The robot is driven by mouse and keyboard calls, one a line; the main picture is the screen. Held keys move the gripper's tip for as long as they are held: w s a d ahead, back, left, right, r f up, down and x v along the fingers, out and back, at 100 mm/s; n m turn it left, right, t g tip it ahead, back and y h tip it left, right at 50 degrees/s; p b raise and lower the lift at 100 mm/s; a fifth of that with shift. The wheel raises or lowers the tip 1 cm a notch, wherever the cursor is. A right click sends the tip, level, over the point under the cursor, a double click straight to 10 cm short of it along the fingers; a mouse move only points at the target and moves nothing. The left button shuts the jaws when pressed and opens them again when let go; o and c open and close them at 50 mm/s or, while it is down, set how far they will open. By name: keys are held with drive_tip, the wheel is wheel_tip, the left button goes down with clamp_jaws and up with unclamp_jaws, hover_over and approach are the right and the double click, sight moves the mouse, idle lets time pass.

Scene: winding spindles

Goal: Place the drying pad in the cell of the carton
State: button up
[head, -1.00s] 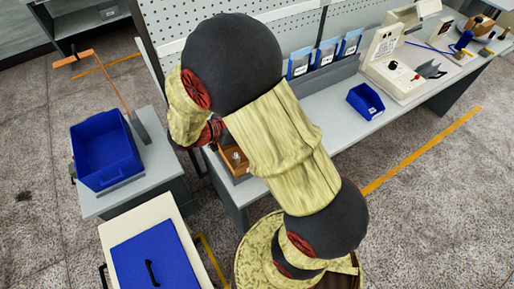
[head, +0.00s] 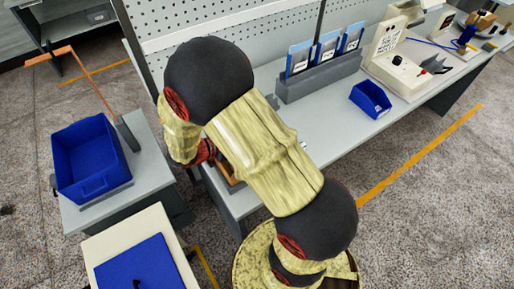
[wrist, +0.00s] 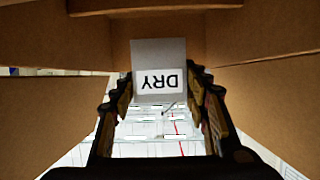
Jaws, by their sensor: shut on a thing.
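In the wrist view the drying pad (wrist: 158,62) is a pale grey block with a white label reading "DRY", upside down. My gripper (wrist: 158,94) is shut on it, one dark finger at each side. Brown cardboard walls of the carton (wrist: 258,30) surround the pad at the top, left and right. I cannot tell whether the pad touches the cell's bottom. In the head view only a brown sliver of the carton (head: 228,178) shows below my arm on the bench; my gripper and the pad are hidden there.
A blue bin (head: 90,160) stands on a grey side table at the left. The bench (head: 320,120) holds a rack of blue-and-white packets (head: 318,78), a small blue bin (head: 370,98) and a white machine (head: 405,75). A blue-topped cart (head: 135,262) stands in front.

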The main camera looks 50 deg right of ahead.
drive_tip(key=shift+f+b, duration=0.8)
drive_tip(key=shift+f, duration=1.45)
drive_tip(key=shift+f, duration=0.1)
drive_tip(key=o, duration=1.1)
drive_tip(key=p+v, duration=0.3)
drive_tip(key=v, duration=0.9)
drive_tip(key=shift+p, duration=0.4)
